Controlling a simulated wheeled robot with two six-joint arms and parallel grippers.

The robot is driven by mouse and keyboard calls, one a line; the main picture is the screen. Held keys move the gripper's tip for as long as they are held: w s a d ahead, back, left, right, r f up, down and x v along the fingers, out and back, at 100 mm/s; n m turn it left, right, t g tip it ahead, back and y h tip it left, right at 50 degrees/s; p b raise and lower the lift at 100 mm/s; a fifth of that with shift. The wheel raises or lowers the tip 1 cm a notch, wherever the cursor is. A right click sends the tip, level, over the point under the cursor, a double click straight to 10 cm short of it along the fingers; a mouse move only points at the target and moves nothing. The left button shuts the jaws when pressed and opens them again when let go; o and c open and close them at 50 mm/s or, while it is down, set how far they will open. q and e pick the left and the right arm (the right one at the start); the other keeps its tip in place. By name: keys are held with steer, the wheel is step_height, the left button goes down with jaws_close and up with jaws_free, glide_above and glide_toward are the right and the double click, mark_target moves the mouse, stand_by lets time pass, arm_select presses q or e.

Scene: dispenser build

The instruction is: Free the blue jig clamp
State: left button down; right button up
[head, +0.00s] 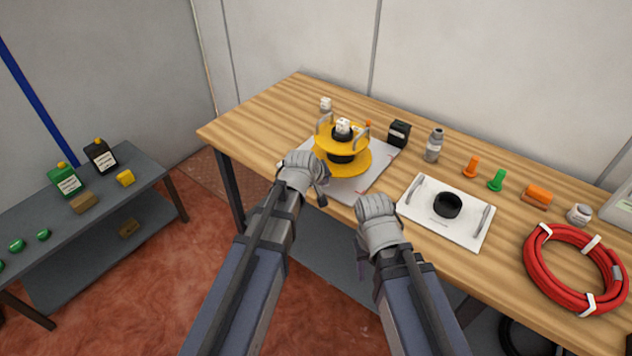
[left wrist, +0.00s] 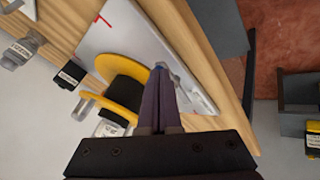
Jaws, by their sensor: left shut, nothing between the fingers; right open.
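The yellow-and-black dispenser assembly (head: 343,150) stands on a white jig plate (head: 352,187) near the back left of the table. It also shows in the left wrist view (left wrist: 108,66). A small blue-grey piece (left wrist: 160,66) shows at my left fingertips beside the yellow disc; I cannot tell for sure that it is the blue clamp, or its position. My left gripper (head: 303,166) is shut and empty at the plate's front left edge; its fingers (left wrist: 164,98) point at that piece. My right gripper (head: 375,207) is open, near the table's front edge, left of the second plate.
A white plate (head: 417,207) with a black ring (head: 447,204) lies to the right. Behind are a black box (head: 399,134), a grey bottle (head: 433,146), and orange and green parts (head: 497,180). A red hose coil (head: 536,288) lies far right. A grey shelf (head: 100,205) stands left.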

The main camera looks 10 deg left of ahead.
arm_select(q)
steer(key=shift+w+d, duration=0.3)
steer(key=shift+d, duration=0.3)
stand_by(0.5)
steer(key=shift+s+a, duration=0.2)
steer(key=shift+s, duration=0.25)
steer(key=s+d+f+p+v, duration=0.1)
steer(key=p+v, duration=0.7)
steer(key=v, duration=0.3)
steer(key=shift+s+d+r, duration=0.15)
steer(key=shift+s+d, duration=0.4)
steer(key=shift+d, duration=0.15)
